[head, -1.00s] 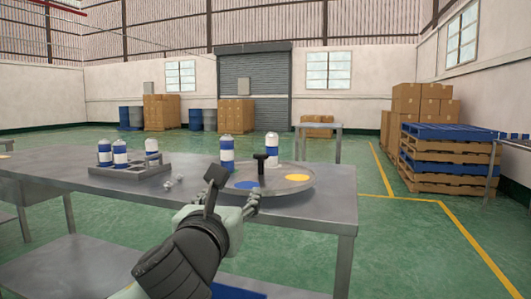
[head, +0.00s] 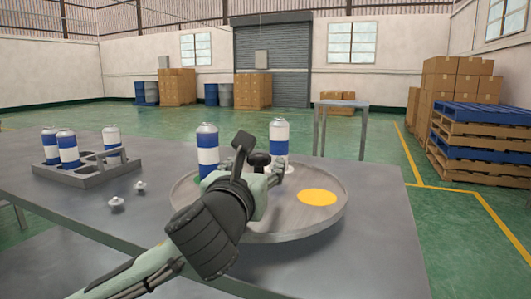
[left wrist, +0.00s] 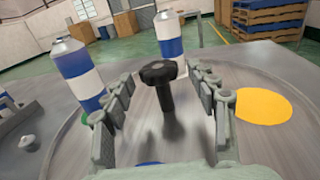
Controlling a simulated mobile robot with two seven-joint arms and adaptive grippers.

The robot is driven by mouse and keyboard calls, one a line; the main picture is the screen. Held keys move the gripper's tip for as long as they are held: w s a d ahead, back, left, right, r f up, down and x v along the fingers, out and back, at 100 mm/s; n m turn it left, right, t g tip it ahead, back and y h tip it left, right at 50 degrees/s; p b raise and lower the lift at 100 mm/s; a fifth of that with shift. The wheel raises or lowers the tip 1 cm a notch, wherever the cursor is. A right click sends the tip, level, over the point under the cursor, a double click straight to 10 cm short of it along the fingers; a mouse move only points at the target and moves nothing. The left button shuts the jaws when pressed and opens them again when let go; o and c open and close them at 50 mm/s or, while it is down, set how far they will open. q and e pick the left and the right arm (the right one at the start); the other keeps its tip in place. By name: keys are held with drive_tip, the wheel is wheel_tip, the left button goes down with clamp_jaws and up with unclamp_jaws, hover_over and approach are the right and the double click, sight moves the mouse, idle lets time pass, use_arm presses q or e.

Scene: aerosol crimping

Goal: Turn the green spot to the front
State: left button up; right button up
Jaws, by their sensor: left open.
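A round grey turntable (head: 325,222) sits on the metal table, with a yellow spot (head: 317,197) at its right front. A sliver of green spot (left wrist: 95,117) shows beside the base of the left can. A blue spot (left wrist: 150,163) shows partly at the bottom of the left wrist view. A black knob (left wrist: 158,72) on a post stands at the turntable's centre. My left gripper (head: 262,160) is open, its fingers on either side of the knob with visible gaps. My right gripper is not in view.
Two blue-and-white cans (head: 208,155) (head: 279,140) stand upright on the turntable behind the gripper. A grey rack (head: 90,172) with several cans is at the left. Small metal caps (head: 116,203) lie on the table between. The table's right front is bare.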

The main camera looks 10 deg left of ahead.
sight(263, 155)
use_arm(q)
drive_tip(key=shift+w, duration=3.2)
clamp_jaws()
